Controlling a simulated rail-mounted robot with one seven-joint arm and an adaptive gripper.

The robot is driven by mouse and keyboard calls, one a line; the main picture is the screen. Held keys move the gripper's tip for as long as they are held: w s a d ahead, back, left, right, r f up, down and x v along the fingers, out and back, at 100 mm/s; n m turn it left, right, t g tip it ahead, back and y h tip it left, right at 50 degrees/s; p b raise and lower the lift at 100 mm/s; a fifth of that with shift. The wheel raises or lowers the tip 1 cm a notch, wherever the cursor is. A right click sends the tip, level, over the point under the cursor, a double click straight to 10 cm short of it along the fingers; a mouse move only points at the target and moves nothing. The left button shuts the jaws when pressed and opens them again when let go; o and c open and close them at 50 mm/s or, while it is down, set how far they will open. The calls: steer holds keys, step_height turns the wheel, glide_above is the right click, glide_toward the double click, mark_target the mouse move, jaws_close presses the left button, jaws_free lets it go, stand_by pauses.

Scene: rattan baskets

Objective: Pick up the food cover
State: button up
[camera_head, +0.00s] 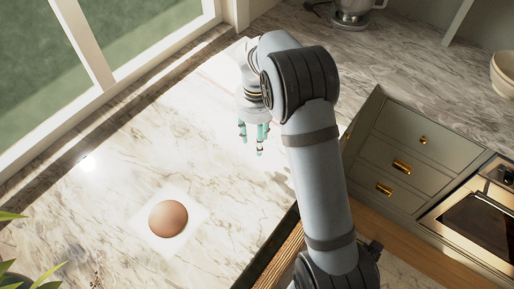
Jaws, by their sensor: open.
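A round brown dome (168,218), which looks like the food cover, sits on a pale square mat (144,232) on the marble counter. My gripper (251,146) hangs above the counter, up and to the right of the dome. Its greenish fingers point down, are spread apart and hold nothing. The gripper is well clear of the dome. My arm hides part of the counter behind it. Any handle on the dome is too small to make out.
The marble counter (90,205) is clear around the dome. A window (90,50) runs along the left. Green leaves (25,275) reach in at the lower left. A metal mixer (352,12) and a pale bowl (503,73) stand at the back, with drawers (405,150) and an oven (485,210) at right.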

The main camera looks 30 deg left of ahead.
steer(key=shift+w+f, duration=0.2)
steer(key=shift+c, duration=1.2)
steer(key=c, duration=0.7)
steer(key=shift+r, duration=0.1)
jaws_close()
